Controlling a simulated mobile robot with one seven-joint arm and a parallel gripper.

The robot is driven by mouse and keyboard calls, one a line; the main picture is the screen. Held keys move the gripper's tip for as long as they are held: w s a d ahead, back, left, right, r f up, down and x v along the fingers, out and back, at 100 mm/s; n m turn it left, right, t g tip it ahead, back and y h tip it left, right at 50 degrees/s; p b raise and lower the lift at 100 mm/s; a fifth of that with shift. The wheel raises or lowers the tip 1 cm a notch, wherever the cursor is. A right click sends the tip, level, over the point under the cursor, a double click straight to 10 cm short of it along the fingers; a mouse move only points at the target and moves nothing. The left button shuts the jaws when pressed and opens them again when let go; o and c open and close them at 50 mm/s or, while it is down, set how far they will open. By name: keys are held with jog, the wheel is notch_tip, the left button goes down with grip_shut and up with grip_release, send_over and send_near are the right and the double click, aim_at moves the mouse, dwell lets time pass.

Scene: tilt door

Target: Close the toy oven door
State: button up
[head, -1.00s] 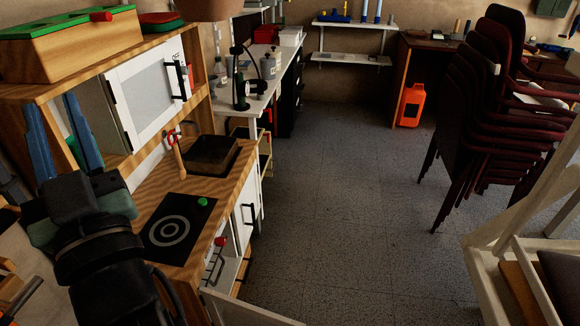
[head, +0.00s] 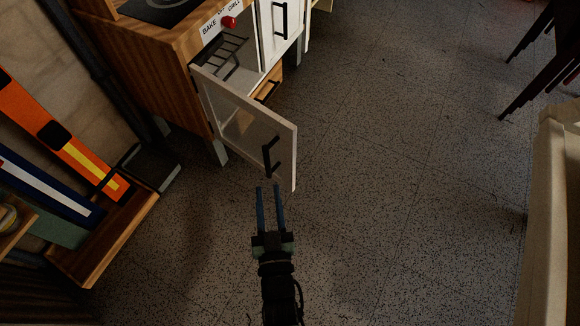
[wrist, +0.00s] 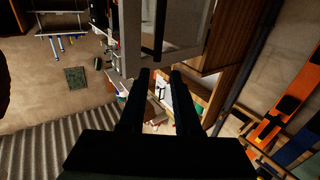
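The toy oven door (head: 245,122) stands open in the head view, swung out from the front of the wooden toy kitchen. It has a white frame, a see-through pane and a black handle (head: 267,157) near its free end. My gripper (head: 269,188) is just below the door in the picture, with its two blue fingers apart and nothing between them. In the wrist view, a dark bar that looks like the handle (wrist: 159,30) lies just ahead of the open fingertips (wrist: 158,72). Whether a finger touches the door cannot be told.
The oven (head: 222,55) has a wire rack inside and a red knob (head: 228,22) above. A wooden tray (head: 105,240) with orange and blue tools stands at the left. The speckled floor (head: 400,170) between is clear.

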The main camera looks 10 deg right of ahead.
aim_at(267, 158)
jog(key=w+b, duration=0.1)
jog(key=w, duration=0.3)
jog(key=w+f+b, duration=0.1)
jog(key=w+b, duration=0.1)
jog(key=w, duration=0.2)
jog(key=w+f+b, duration=0.1)
jog(key=w+b, duration=0.1)
jog(key=w, duration=0.1)
jog(key=shift+w+d, duration=0.3)
jog(key=shift+w, duration=0.1)
grip_shut()
dwell(1.0)
